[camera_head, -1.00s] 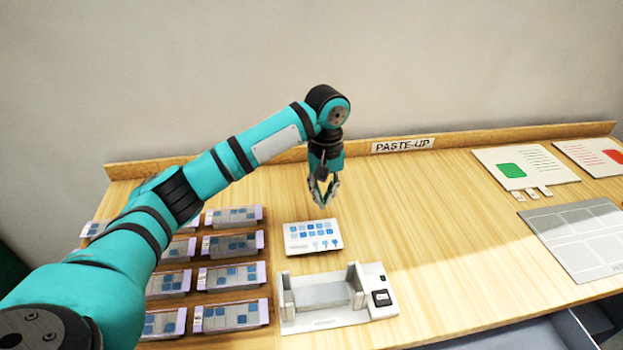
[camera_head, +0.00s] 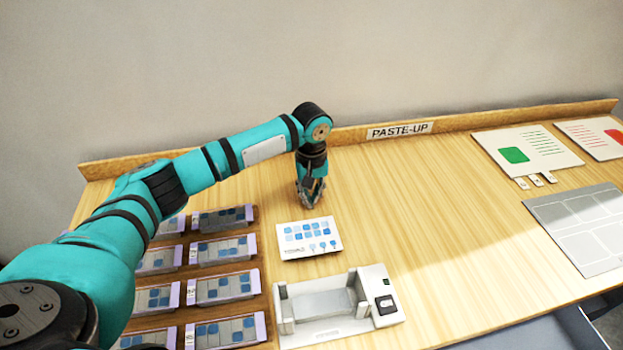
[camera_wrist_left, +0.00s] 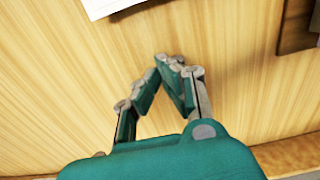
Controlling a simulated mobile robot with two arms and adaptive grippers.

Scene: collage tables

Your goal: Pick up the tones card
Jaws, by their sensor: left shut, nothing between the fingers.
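The tones card (camera_head: 309,239) is a white card with rows of blue squares and a few blue marks below them. It lies flat on the wooden table, above the white device in the head view. My left gripper (camera_head: 310,203) is shut and empty, pointing down just behind the card and apart from it. In the left wrist view the shut fingers (camera_wrist_left: 172,62) are over bare wood, and a white corner (camera_wrist_left: 110,5), likely the card's, shows at the top edge. My right gripper is not in view.
A white device with a grey cradle (camera_head: 322,305) stands in front of the card. Several lilac-edged trays with blue squares (camera_head: 222,287) fill the left. A grey layout board (camera_head: 580,225) and two printed sheets (camera_head: 527,152) lie at right. A PASTE-UP sign (camera_head: 399,130) marks the back ledge.

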